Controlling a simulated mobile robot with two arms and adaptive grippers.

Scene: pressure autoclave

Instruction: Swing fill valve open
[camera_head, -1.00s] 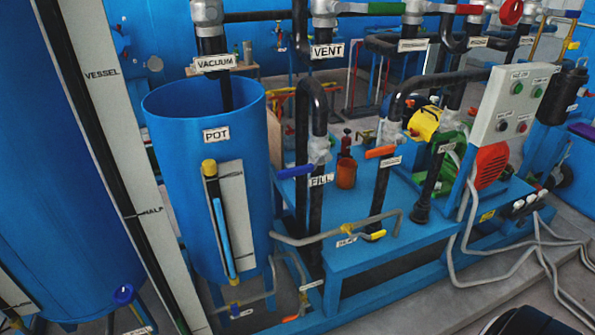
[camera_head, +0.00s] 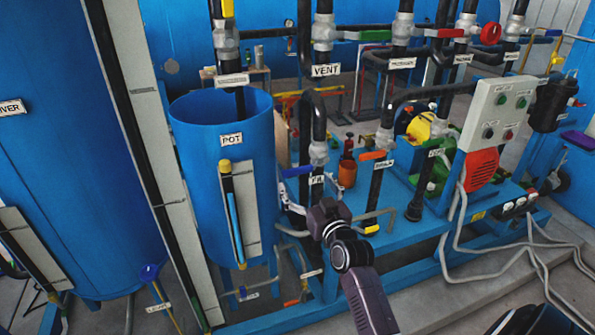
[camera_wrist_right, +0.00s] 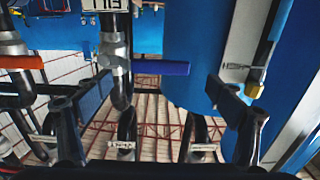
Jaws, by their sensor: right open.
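The fill valve's blue lever handle (camera_head: 297,171) points left from the grey valve body (camera_head: 318,153) on a black pipe. The FILL label (camera_head: 316,180) below it is partly hidden. My right gripper (camera_head: 323,212) is just below the handle, its arm coming up from the bottom. In the right wrist view, which is upside down, the blue handle (camera_wrist_right: 160,68) lies crosswise ahead of the gap between the fingers of the open right gripper (camera_wrist_right: 160,88). I cannot tell whether a finger touches it. The FILL label (camera_wrist_right: 105,4) is at the top edge. My left gripper is not in view.
The blue pot (camera_head: 205,165) stands close left of the valve. An orange drain-side handle (camera_head: 373,155) is close right, also in the wrist view (camera_wrist_right: 20,62). A pipe with a yellow handle (camera_head: 370,229) runs beside my right arm. The floor at lower right has loose grey hoses (camera_head: 500,250).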

